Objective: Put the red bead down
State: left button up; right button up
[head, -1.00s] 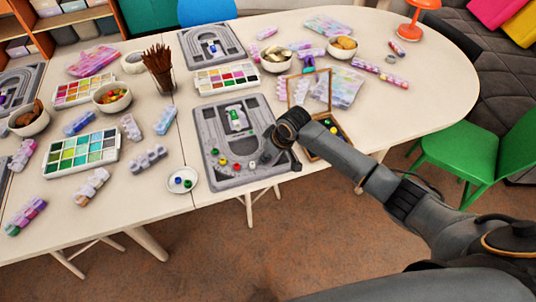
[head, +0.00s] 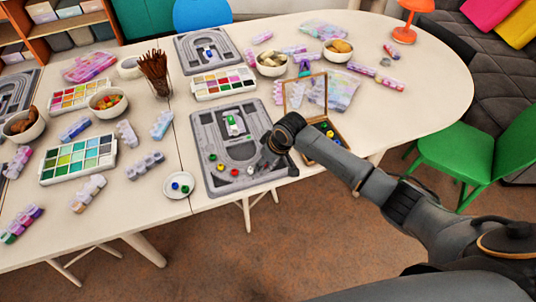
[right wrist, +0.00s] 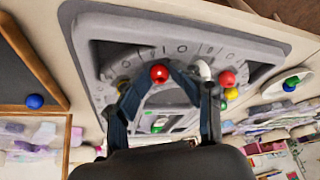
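My right gripper (head: 262,166) is over the front right part of the grey bead board (head: 205,130). In the right wrist view its fingertips (right wrist: 161,76) close in on a red bead (right wrist: 158,73). The gripper hides this bead in the head view, and I cannot tell whether it touches the board. A second red bead (head: 235,172) lies on the board to the left; it also shows in the right wrist view (right wrist: 227,78). A white bead (head: 250,170) lies between it and my gripper. My left gripper is not in view.
A yellow bead (head: 220,169) and a green bead (head: 212,157) lie further left on the board. A white dish (head: 178,194) holds blue and green beads. An open wooden box (head: 330,158) with beads stands right of the board, near my right arm.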

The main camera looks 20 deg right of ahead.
jog(key=v, duration=1.3)
jog(key=shift+w, duration=0.2)
